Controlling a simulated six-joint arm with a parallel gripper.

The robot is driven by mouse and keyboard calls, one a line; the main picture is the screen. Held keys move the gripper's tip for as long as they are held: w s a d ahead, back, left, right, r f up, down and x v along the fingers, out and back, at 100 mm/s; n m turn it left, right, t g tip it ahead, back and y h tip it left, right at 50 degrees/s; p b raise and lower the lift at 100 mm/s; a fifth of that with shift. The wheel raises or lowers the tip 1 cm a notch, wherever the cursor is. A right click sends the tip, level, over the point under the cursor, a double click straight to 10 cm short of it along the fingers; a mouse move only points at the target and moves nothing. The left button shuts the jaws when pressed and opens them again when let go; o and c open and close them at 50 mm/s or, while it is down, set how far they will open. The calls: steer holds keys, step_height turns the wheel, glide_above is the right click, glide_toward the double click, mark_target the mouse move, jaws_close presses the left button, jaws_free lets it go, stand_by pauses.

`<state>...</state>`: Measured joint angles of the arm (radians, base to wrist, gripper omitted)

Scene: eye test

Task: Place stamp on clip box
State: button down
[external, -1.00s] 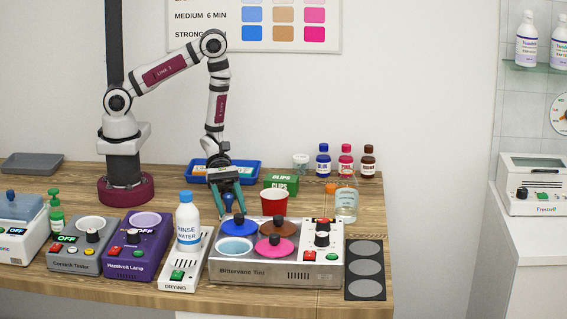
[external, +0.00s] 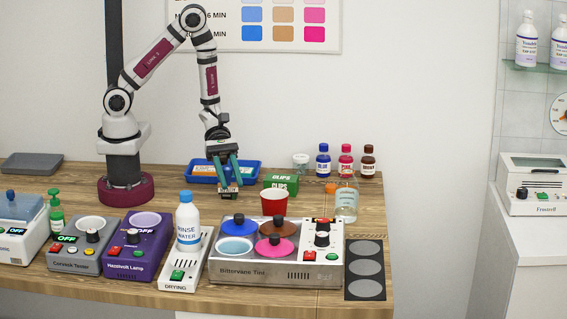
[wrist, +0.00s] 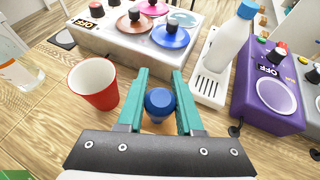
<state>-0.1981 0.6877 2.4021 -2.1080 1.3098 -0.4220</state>
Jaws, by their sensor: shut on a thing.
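The stamp (wrist: 160,101) has a round blue handle and sits between my gripper's teal fingers in the wrist view. My gripper (external: 230,184) is shut on it and holds it above the wooden table, in front of the blue tray. In the external view the fingers partly cover the stamp. The clip box (external: 280,182) is green with CLIPS lettering. It stands on the table just right of my gripper, behind the red cup. Only a green corner at the lower left edge, likely the clip box, shows in the wrist view.
A red cup (external: 273,201) stands close in front of the clip box. The blue tray (external: 252,179) lies behind my gripper. The tint machine (external: 220,271) and rinse water bottle (external: 188,222) stand in front.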

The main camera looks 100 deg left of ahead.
step_height(320, 180, up, 2)
steer(key=shift+r, duration=0.1)
steer(key=w+a+r+n+t+y, duration=0.5)
steer(key=w+a+r+n+t, duration=0.1)
steer(key=w+a+n, duration=0.15)
glide_above(289, 180)
step_height(289, 180, down, 7)
steer(key=shift+f, duration=0.1)
step_height(289, 180, down, 3)
steer(key=shift+a+f, duration=0.1)
steer(key=shift+f, duration=0.35)
